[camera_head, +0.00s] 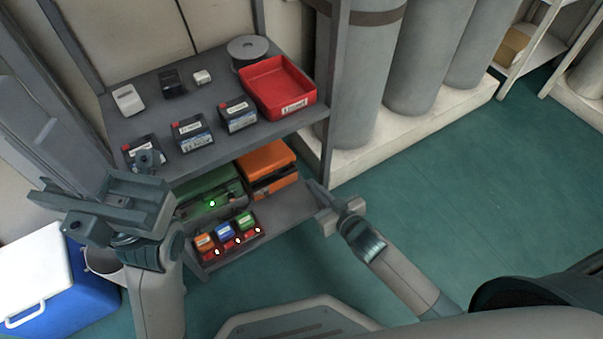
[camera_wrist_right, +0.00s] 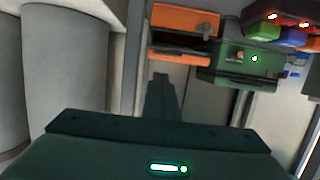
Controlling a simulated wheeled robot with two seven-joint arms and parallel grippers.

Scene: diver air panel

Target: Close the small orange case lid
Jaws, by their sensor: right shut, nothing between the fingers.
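The small orange case (camera_head: 265,158) sits on the lower shelf, at the right end beside a green case. A dark gap shows between its upper and lower orange parts, so its lid looks partly open. The orange case also shows in the right wrist view (camera_wrist_right: 185,22), with a separate orange band below it across the gap. My right gripper (camera_head: 313,186) is shut and empty, just right of the orange case and apart from it. My left gripper (camera_head: 120,200) is at the left, in front of the shelf; its fingers are not clear.
The green case (camera_head: 212,203) stands left of the orange case. A bin of orange, blue and green items (camera_head: 225,243) is in front. The upper shelf (camera_head: 225,82) holds batteries and a red tray (camera_head: 278,85). Grey cylinders (camera_head: 362,90) stand right; the floor there is clear.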

